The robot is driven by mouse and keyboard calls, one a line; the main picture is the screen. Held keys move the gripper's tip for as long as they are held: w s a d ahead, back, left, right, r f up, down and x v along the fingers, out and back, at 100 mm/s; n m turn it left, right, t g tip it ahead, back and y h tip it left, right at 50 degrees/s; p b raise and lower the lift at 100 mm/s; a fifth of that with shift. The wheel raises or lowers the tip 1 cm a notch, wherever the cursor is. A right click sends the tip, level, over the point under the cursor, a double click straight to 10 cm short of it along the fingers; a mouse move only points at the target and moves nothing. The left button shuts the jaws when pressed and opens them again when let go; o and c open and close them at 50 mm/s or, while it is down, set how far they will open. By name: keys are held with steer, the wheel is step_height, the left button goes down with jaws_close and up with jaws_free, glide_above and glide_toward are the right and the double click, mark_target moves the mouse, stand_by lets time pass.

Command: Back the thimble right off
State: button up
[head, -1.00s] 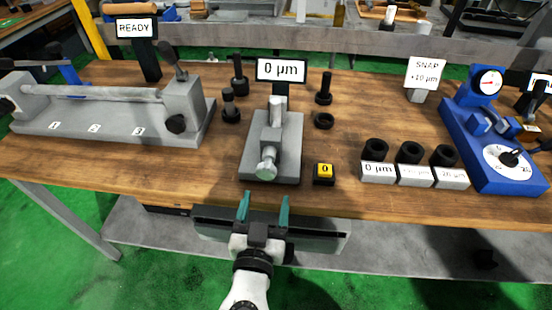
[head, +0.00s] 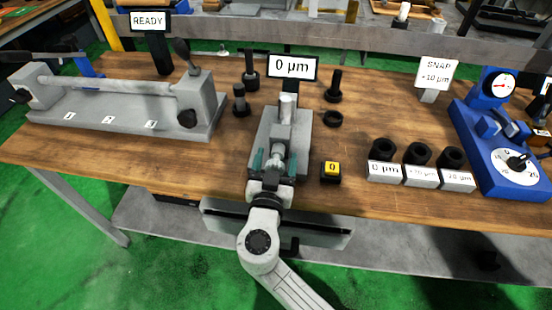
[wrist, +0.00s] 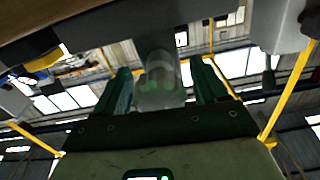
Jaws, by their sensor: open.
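The micrometer stand (head: 298,140) is a grey block on the bench, with a display (head: 293,67) behind it reading 0 µm. Its thimble (head: 277,155) is a pale ribbed cylinder at the near end. My gripper (head: 274,165) is open, with a green finger on each side of the thimble. In the wrist view the thimble (wrist: 160,80) stands between the two fingers (wrist: 160,88), with gaps visible beside it. Whether a finger touches it cannot be told. My gripper hides the near end of the thimble in the head view.
A black button box with a yellow 0 key (head: 331,171) is close to the right. Black rings on labelled blocks (head: 420,175) stand farther right, before a blue gauge (head: 500,150). Dark plugs (head: 240,102) stand left. A grey fixture (head: 120,105) with a READY sign fills the left.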

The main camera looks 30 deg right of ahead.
steer(key=shift+c, duration=0.3)
steer(key=c, duration=1)
